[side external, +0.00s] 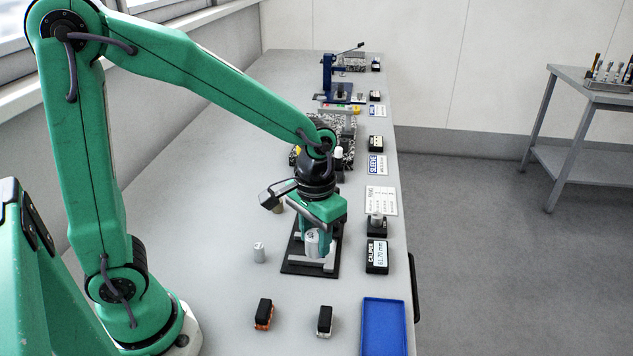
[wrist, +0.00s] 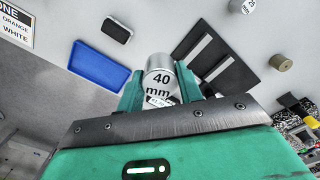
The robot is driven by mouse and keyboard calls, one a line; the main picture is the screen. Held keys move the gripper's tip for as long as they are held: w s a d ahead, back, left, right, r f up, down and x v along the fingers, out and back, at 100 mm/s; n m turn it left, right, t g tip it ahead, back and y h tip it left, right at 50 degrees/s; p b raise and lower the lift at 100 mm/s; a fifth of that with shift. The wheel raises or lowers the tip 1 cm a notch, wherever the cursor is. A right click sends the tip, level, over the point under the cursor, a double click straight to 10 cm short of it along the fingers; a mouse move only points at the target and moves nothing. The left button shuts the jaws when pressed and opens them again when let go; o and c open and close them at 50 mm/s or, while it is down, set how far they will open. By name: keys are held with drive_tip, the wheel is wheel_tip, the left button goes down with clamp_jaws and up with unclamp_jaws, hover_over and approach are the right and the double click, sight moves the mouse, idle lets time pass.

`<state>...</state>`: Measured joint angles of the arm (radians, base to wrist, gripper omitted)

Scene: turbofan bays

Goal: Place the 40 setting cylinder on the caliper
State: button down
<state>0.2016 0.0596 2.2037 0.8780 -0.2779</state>
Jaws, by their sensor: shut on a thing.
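The 40 setting cylinder (side external: 312,239) is a silver-white cylinder marked 40. My gripper (side external: 318,246) is shut on it, and the cylinder appears over the caliper. In the wrist view the cylinder (wrist: 160,76), marked "40 mm", sits between the two green fingers of my gripper (wrist: 160,88). The caliper (side external: 294,268) is a black plate with pale bars, partly hidden by my gripper. In the wrist view the caliper (wrist: 238,76) lies to the right of the cylinder. Whether the cylinder touches the caliper cannot be told. The caliper display (side external: 377,256) reads 61.70 mm.
A white cylinder (side external: 259,252) stands left of the caliper; a brownish cylinder (wrist: 281,62) stands beyond it. A blue tray (side external: 384,328) and two small black-topped blocks (side external: 264,313) (side external: 325,320) are in front. Other bays line the bench behind.

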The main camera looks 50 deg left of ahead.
approach(295, 260)
drive_tip(key=w+f, duration=0.1)
drive_tip(key=w+a+f, duration=0.1)
drive_tip(key=w, duration=0.1)
drive_tip(key=w+a+f, duration=0.1)
drive_tip(key=shift+w+a, duration=0.15)
idle(0.4)
drive_tip(key=shift+f, duration=0.1)
drive_tip(key=shift+f, duration=1.95)
drive_tip(key=shift+f, duration=0.15)
drive_tip(key=c, duration=1.2)
unclamp_jaws()
